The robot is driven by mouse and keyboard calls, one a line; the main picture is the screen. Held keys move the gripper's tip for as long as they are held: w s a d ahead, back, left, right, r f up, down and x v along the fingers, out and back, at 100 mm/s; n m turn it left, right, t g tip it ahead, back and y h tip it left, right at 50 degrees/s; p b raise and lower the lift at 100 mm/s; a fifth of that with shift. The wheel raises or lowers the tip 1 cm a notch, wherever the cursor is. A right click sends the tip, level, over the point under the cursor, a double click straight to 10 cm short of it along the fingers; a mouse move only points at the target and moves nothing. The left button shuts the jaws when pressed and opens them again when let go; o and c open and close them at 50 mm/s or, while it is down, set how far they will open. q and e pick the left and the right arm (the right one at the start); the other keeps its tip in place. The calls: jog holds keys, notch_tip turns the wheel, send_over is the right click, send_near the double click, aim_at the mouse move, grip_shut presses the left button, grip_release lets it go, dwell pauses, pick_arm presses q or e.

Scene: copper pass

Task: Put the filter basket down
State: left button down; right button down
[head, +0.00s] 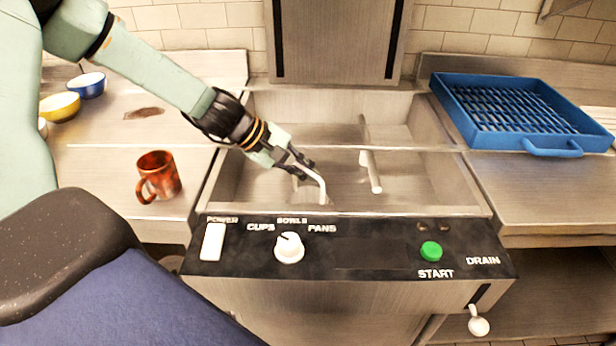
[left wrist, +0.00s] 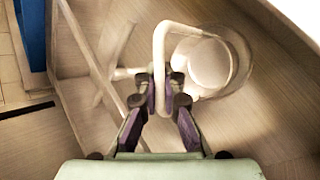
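The filter basket (left wrist: 208,65) is a pale round cup with a tall white looped handle (left wrist: 163,45). In the left wrist view it lies at or over a round rimmed opening in the basin floor. I cannot tell whether it rests there. In the head view only the bent handle (head: 318,182) shows clearly, inside the steel basin. My left gripper (left wrist: 160,92) has its fingertips closed around the handle; it also shows in the head view (head: 301,168), reaching down into the basin. My right gripper is not in view.
A white spray arm (head: 371,172) stands in the basin, right of my left gripper. The control panel (head: 350,249) runs along the front. A mottled red mug (head: 158,177) stands on the left counter, and a blue rack (head: 510,107) lies on the right counter.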

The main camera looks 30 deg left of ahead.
pick_arm(q)
jog(key=shift+d, duration=0.1)
jog(key=shift+f, duration=0.1)
jog(key=c, duration=2)
grip_release()
jog(key=shift+f, duration=0.1)
jog(key=o, duration=0.5)
